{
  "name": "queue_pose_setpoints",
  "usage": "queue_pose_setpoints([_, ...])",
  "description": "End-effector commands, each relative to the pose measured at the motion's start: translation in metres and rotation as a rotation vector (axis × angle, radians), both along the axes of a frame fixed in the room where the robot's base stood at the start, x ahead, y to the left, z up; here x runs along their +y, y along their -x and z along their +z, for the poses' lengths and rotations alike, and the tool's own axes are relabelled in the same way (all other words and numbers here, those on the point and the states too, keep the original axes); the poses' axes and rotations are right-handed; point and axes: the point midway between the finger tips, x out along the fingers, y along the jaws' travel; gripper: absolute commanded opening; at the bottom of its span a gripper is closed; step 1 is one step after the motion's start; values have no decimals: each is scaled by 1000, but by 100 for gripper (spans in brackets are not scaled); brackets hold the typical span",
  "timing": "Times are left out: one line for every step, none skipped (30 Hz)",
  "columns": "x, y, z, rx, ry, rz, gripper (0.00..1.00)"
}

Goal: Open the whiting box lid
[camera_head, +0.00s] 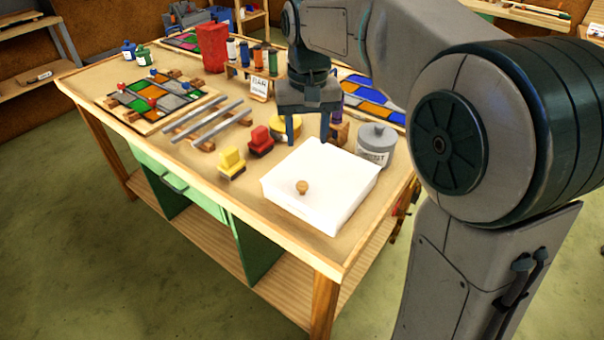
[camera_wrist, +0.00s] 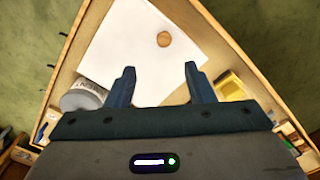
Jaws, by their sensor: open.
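The whiting box is a white box (camera_head: 302,215) near the front right corner of the workbench. Its white lid (camera_head: 330,175) is on it and looks closed, with a small round wooden knob (camera_head: 302,187) near the front left edge. In the wrist view the lid (camera_wrist: 125,45) fills the upper middle, and the knob (camera_wrist: 164,39) lies ahead of the fingertips. My gripper (camera_head: 308,140) is above the back edge of the box, pointing down, apart from the knob. Its two fingers (camera_wrist: 160,70) are spread with nothing between them.
Metal bars (camera_head: 208,122) lie farther left. The bench's front edge (camera_head: 250,228) is close to the box.

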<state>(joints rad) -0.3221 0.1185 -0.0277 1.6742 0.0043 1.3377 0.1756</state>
Motion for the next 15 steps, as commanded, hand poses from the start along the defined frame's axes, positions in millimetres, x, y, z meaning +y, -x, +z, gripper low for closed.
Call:
queue_pose_setpoints([5, -5, -1, 5, 2, 5, 48])
queue_pose_setpoints([7, -6, -1, 8, 3, 5, 48])
queue_pose_setpoints([9, -7, -2, 10, 4, 6, 48])
queue_pose_setpoints([9, -8, -3, 12, 4, 6, 48])
queue_pose_setpoints([10, -8, -5, 13, 5, 6, 48])
queue_pose_setpoints([10, -8, -8, 14, 5, 6, 48])
queue_pose_setpoints([10, -8, -11, 14, 5, 5, 48])
queue_pose_setpoints([10, -8, -16, 15, 6, 5, 48])
queue_pose_setpoints([9, -8, -22, 14, 6, 5, 48])
queue_pose_setpoints([9, -8, -27, 15, 6, 5, 48])
queue_pose_setpoints([9, -7, -33, 16, 6, 5, 48])
queue_pose_setpoints([9, -7, -42, 15, 6, 6, 48])
queue_pose_setpoints([9, -7, -48, 15, 6, 5, 48])
queue_pose_setpoints([9, -7, -55, 16, 6, 5, 48])
queue_pose_setpoints([9, -7, -64, 16, 6, 5, 48])
